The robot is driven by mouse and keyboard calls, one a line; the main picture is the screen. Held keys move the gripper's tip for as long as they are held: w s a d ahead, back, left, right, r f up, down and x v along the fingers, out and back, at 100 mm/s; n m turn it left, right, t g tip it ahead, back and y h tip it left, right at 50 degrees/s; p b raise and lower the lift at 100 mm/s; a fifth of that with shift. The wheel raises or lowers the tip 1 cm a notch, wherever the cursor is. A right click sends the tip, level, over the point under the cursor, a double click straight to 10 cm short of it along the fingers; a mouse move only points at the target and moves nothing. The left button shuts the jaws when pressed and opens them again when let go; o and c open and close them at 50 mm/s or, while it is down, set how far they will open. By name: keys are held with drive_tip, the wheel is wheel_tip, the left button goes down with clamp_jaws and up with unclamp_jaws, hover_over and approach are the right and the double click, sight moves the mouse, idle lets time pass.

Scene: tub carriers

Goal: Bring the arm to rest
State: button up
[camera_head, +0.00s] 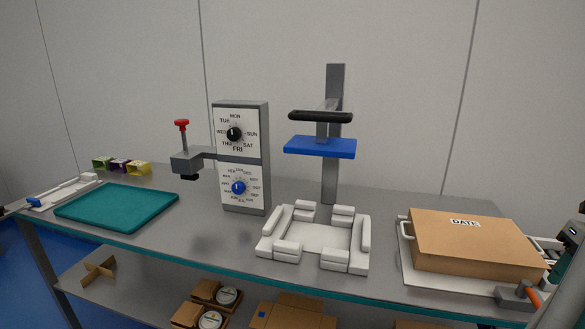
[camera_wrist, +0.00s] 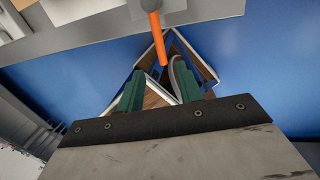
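My gripper (camera_wrist: 160,82) shows in the wrist view with two green fingers standing apart. The gap between them holds nothing that I can see. It points down past the bench edge toward the blue floor. In the head view my arm is at the right edge of the picture, beside the bench's right end, and the fingers cannot be made out clearly. An orange handle (camera_wrist: 156,38) reaches from the bench edge toward the fingertips in the wrist view; whether it touches them I cannot tell. The orange handle also shows in the head view (camera_head: 535,298), close to my arm.
A brown box (camera_head: 475,248) marked DATE lies on a white tray near my arm. A white padded nest (camera_head: 315,237), a press stand (camera_head: 331,185), a dial unit (camera_head: 240,155) and a teal tray (camera_head: 118,206) stand further left. Wooden-edged panels (camera_wrist: 190,60) lie below the gripper.

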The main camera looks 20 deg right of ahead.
drive_tip(key=w+a+r+m, duration=0.2)
drive_tip(key=a+m, duration=0.7)
drive_tip(key=a, duration=0.4)
drive_tip(key=w+a+r+m+h, duration=0.1)
drive_tip(key=w+a+r+m, duration=0.1)
drive_tip(key=a+m, duration=0.8)
drive_tip(key=w+a+r+m, duration=0.2)
drive_tip(key=a+m, duration=0.8)
drive_tip(key=a, duration=0.6)
drive_tip(key=shift+r+h, duration=0.4)
drive_tip(key=shift+r, duration=0.4)
